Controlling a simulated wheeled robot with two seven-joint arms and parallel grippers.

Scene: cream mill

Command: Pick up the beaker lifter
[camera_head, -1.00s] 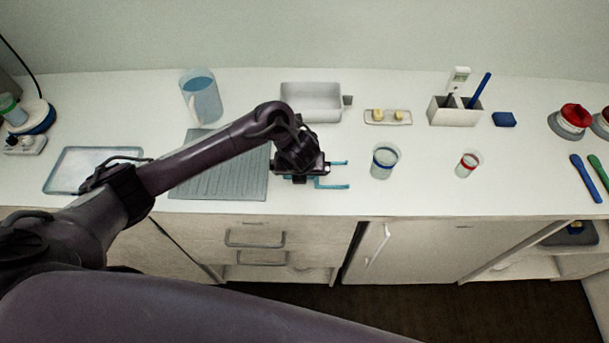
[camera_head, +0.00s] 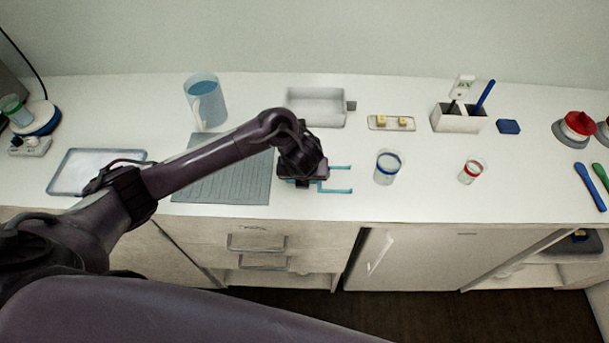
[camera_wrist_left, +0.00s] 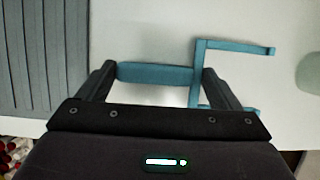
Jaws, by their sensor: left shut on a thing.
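The beaker lifter is a teal two-pronged fork with a thick handle; its prongs (camera_head: 338,190) show in the head view, pointing right over the counter. In the left wrist view its handle (camera_wrist_left: 155,74) lies between the fingers, with the fork (camera_wrist_left: 235,46) reaching right. My left gripper (camera_wrist_left: 157,76) is shut on the handle; in the head view the gripper (camera_head: 318,172) hides the handle. I cannot tell whether the lifter touches the counter. My right gripper is not in view.
A blue-rimmed beaker (camera_head: 387,168) stands just right of the prongs, a red-rimmed one (camera_head: 470,172) farther right. A grey ribbed mat (camera_head: 235,185) lies left, under my arm. A white basin (camera_head: 318,107) and a jug (camera_head: 206,103) stand behind. The counter's front edge is close.

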